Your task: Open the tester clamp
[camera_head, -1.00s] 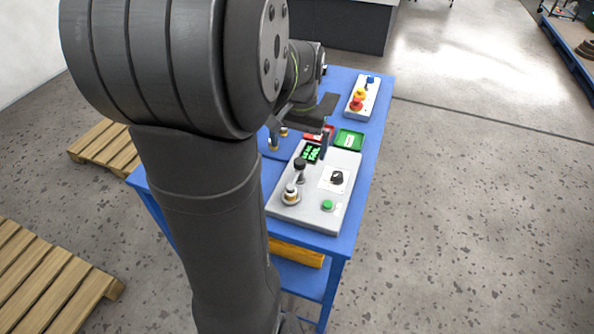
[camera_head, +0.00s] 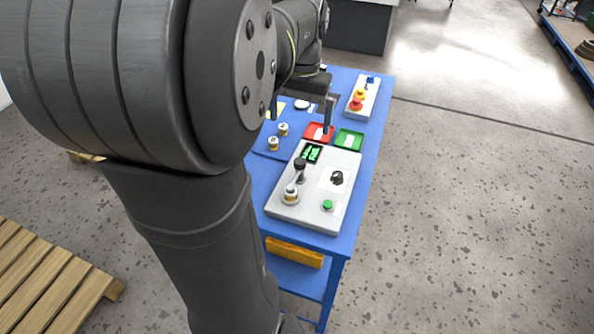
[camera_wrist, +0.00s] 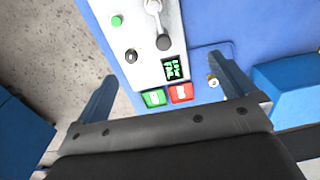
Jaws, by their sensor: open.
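The tester (camera_head: 315,205) is a light grey panel on the blue table, with a green-lit display (camera_head: 312,153), a black selector knob (camera_head: 337,178) and a green button (camera_head: 327,205). Its clamp (camera_head: 292,188) is a metal lever with a black ball knob at the panel's left side; a small valve seems to sit at its lower end. In the wrist view the clamp's black ball (camera_wrist: 164,42) shows at the top. My gripper (camera_wrist: 165,95) is open and empty, its fingers wide apart, above the table beyond the display end of the tester.
A red tray (camera_head: 318,133) and a green tray (camera_head: 349,139) lie behind the tester. Small valves (camera_head: 273,144) stand on a blue mat at left. A box with red, yellow and blue controls (camera_head: 362,98) stands at the back right.

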